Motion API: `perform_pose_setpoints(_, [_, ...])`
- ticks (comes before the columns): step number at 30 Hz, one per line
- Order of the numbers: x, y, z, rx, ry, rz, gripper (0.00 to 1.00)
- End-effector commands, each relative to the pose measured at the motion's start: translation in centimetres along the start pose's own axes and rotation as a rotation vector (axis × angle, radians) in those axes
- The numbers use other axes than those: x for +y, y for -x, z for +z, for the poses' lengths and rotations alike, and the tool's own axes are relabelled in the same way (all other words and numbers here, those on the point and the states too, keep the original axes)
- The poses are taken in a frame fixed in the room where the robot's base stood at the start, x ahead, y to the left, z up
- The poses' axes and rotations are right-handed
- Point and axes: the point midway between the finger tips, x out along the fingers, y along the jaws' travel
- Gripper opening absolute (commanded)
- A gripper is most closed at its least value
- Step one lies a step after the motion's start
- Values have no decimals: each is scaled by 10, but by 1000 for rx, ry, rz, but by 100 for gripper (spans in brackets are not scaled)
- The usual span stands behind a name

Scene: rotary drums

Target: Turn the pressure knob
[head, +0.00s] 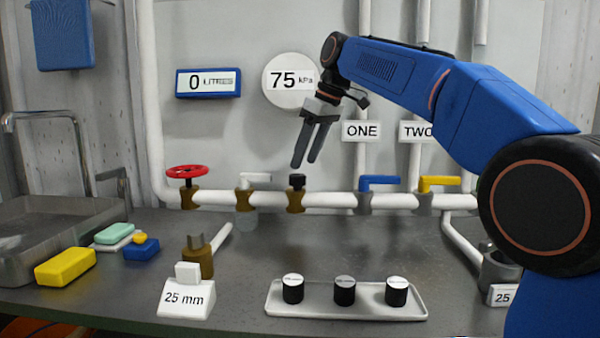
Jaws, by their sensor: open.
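A small black knob (297,182) stands on a brass valve body (296,201) in the white pipe at the back of the bench. It is below the round gauge (290,81), which reads 75 kPa, and looks like the pressure knob. My gripper (305,163) is open and empty, with its fingers pointing down. In the picture the fingertips are just above the knob, with a small gap between. How far in front of the knob they are I cannot tell.
Left on the pipe are a red handwheel (186,171) and a white lever (255,178); right are blue (379,181) and yellow levers (439,182). A tray (345,315) holds three black caps. A 25 mm sign (186,298) stands front left. The mid-bench is clear.

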Motion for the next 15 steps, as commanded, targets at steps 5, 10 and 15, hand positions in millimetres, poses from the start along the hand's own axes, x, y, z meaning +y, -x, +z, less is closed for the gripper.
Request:
perform_pose_setpoints(5, [-1, -28, 0, -1, 1, -2, 55])
perform_pose_setpoints(10, [0, -45, 0, -1, 1, -1, 55])
perform_pose_setpoints(15, [0, -51, 0, 1, 1, 0, 55])
